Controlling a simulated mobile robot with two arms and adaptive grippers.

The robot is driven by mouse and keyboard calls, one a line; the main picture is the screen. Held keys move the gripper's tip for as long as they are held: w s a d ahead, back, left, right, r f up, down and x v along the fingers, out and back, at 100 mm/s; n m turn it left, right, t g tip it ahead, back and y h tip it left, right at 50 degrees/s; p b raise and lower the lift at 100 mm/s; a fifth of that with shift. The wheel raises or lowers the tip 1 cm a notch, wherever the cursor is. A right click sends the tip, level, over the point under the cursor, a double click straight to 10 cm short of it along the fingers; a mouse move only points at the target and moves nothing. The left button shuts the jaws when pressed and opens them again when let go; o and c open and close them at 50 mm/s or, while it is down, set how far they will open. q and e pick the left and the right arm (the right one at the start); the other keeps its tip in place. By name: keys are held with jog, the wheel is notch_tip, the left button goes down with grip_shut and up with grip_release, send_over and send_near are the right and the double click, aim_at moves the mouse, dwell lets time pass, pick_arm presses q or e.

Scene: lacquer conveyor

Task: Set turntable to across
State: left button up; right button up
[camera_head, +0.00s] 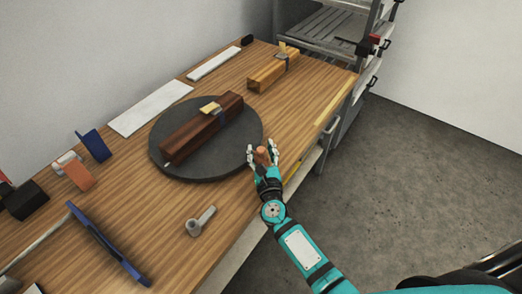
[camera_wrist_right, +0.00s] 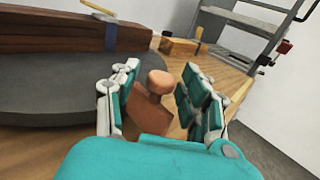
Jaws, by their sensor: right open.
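The turntable (camera_head: 238,155) is a dark grey round disc on the wooden workbench; its edge also shows at left in the right wrist view (camera_wrist_right: 50,98). A long dark reddish-brown wooden block (camera_head: 185,138) lies across it, running from lower left to upper right, with a strap and a small light wood piece (camera_head: 210,108) on top. My right gripper (camera_head: 263,150) is open at the turntable's near right edge. A brown knob with a rounded head (camera_wrist_right: 158,82) stands between its spread fingers. Whether the fingers touch it, or it joins the disc, I cannot tell. My left gripper is not in view.
A lighter wooden block (camera_head: 270,74) lies behind the turntable. A grey lever-like part (camera_head: 201,221) and a blue-edged tool (camera_head: 108,243) lie in front. White strips (camera_head: 150,107) lie along the wall. A metal shelf rack (camera_head: 325,25) stands beyond the bench.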

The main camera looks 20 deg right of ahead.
jog(key=shift+a, duration=0.1)
grip_shut()
jog(key=shift+w+d+n+y+b, duration=0.3)
jog(key=shift+w+d+y+b, duration=0.05)
jog(key=shift+w+d+y, duration=0.15)
dwell(0.3)
